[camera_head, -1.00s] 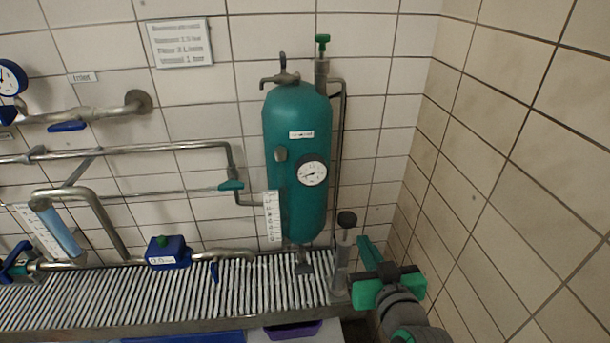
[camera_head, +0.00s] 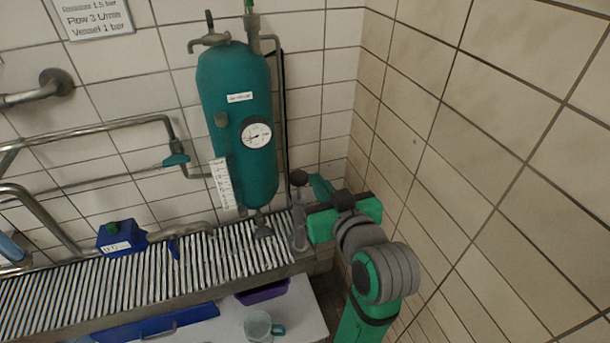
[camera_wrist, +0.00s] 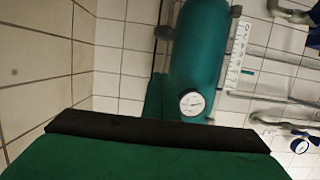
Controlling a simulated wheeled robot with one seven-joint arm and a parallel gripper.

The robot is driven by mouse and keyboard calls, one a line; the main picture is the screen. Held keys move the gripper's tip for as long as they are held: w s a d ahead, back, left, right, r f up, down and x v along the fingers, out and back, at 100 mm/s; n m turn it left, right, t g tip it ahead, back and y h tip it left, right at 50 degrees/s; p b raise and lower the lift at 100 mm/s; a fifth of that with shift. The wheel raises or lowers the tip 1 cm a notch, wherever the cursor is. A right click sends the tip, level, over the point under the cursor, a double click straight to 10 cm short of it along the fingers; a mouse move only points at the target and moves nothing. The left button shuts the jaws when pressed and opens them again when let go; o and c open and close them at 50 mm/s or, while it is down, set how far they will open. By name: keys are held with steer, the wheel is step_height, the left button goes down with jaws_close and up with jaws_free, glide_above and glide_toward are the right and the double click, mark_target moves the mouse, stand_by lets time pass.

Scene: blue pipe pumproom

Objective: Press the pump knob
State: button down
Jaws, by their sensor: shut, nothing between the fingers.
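The pump is a slim grey upright cylinder with a black round knob (camera_head: 298,178) on top, standing at the right end of the slatted ledge. My gripper (camera_head: 317,184) is shut and empty. Its teal fingers are just right of the knob, at about the same height in the picture; I cannot tell if they touch it. In the wrist view, the black and green gripper body fills the bottom and a teal finger shape (camera_wrist: 154,97) points up beside the vessel. I cannot clearly make out the knob there.
A teal pressure vessel (camera_head: 238,135) with a gauge (camera_head: 256,134) stands left of the pump. The tiled right wall (camera_head: 440,170) is close to my arm. A purple bin (camera_head: 263,293) and a glass mug (camera_head: 260,326) are below the slatted ledge (camera_head: 150,270).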

glide_above(298, 178)
steer(key=s+d, duration=0.1)
step_height(298, 178, down, 3)
steer(key=shift+s+d+f, duration=0.15)
steer(key=shift+f, duration=0.75)
steer(key=shift+s+d+f, duration=0.1)
steer(key=shift+s+f, duration=0.05)
steer(key=shift+f, duration=0.7)
